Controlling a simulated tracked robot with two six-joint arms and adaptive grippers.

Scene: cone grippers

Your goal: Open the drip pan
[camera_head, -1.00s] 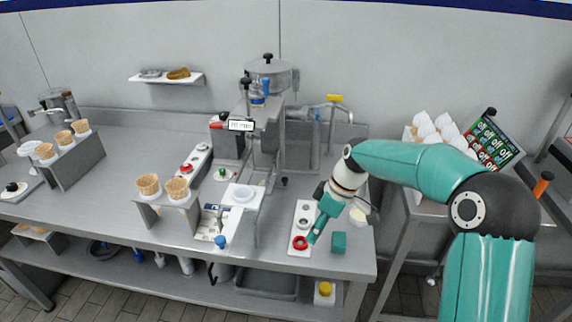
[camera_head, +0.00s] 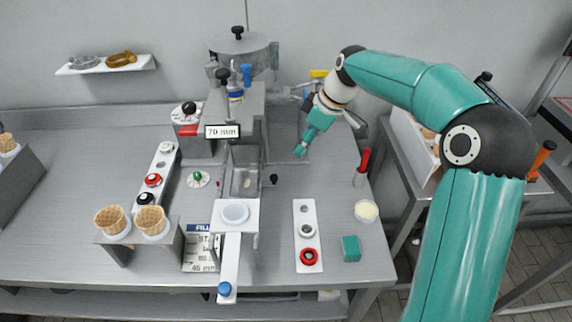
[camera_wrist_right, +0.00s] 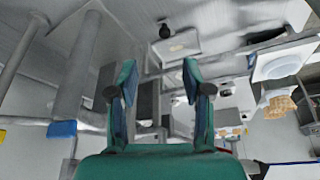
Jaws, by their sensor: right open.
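What looks to be the drip pan (camera_head: 246,183) is a shallow grey metal tray low in the machine, under the column with the 70 mm display. A small black knob (camera_head: 273,180) stands at its right side. In the right wrist view the knob (camera_wrist_right: 165,31) and a pale rectangular tray (camera_wrist_right: 180,45) show beyond the fingertips. My right gripper (camera_head: 302,149) is right of the knob and farther back, apart from it. In its wrist view the gripper (camera_wrist_right: 158,80) is open with nothing between the fingers. My left gripper is out of view.
A white plate (camera_head: 307,235) with a red ring, a teal block (camera_head: 350,248), a round cream-topped cup (camera_head: 366,211) and a red-handled tool (camera_head: 362,167) stand to the right. Cones in a holder (camera_head: 150,220) stand front left. The counter right of the knob is mostly clear.

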